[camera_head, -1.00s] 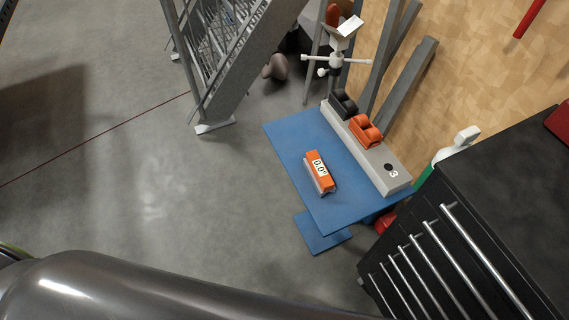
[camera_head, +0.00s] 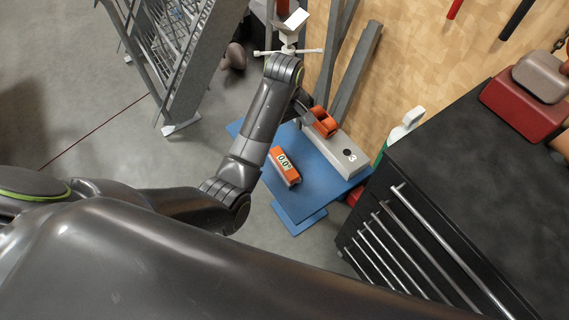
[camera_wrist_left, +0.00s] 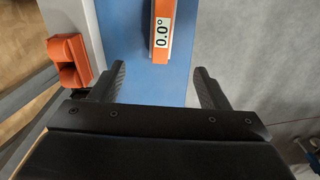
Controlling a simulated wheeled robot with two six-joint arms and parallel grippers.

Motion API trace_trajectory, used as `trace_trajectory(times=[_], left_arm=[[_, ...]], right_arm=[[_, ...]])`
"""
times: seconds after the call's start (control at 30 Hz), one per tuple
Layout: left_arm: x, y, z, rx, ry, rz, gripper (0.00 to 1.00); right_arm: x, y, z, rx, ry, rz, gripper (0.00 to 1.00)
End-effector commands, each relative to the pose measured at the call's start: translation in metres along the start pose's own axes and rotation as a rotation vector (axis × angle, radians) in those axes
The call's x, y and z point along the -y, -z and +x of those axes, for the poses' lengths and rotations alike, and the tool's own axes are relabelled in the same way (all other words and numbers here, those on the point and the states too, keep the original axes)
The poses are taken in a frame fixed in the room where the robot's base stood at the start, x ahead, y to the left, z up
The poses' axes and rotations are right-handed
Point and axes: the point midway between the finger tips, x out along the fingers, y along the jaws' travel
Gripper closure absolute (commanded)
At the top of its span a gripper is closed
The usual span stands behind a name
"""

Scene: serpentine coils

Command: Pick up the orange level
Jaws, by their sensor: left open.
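The orange level (camera_head: 285,166) lies on the blue table (camera_head: 318,180), its "0.0°" display facing up. In the left wrist view the level (camera_wrist_left: 161,50) lies on the blue surface, ahead of the gap between my fingers and apart from them. My left gripper (camera_wrist_left: 160,78) is open and empty. In the head view my left arm reaches over the table, and the left gripper (camera_head: 304,108) is partly hidden by its wrist, beyond the level and near the orange clamp-like part. My right gripper is not in view.
A grey block (camera_head: 345,154) marked 3 runs along the table's back, bearing an orange part (camera_head: 324,122), which also shows in the left wrist view (camera_wrist_left: 68,59). A black drawer cabinet (camera_head: 470,170) stands at right. A metal rack (camera_head: 180,60) stands at left.

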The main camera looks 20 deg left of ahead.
Motion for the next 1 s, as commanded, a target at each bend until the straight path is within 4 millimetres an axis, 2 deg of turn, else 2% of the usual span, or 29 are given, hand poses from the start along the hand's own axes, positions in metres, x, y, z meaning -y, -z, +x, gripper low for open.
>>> trace_trajectory(times=[0.1,0.3,0.37,0.6,0.7,1.0], left_arm=[[-0.003,-0.001,0.005,0.004,0.007,-0.009,0.31],[-0.003,-0.001,0.03,0.004,0.006,-0.009,0.31],[-0.001,-0.002,0.039,0.008,0.011,-0.009,0.31],[-0.001,-0.002,0.09,0.007,0.01,-0.007,0.31],[-0.002,-0.001,0.106,0.005,0.008,-0.007,0.31],[0.0,-0.002,0.126,0.005,0.008,-0.007,0.31]], right_arm=[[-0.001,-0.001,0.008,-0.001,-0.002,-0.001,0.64],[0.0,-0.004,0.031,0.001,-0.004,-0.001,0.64],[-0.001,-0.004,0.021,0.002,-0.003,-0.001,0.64],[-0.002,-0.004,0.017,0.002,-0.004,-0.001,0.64],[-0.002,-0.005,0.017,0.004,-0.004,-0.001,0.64],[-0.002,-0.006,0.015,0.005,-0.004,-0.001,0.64]])
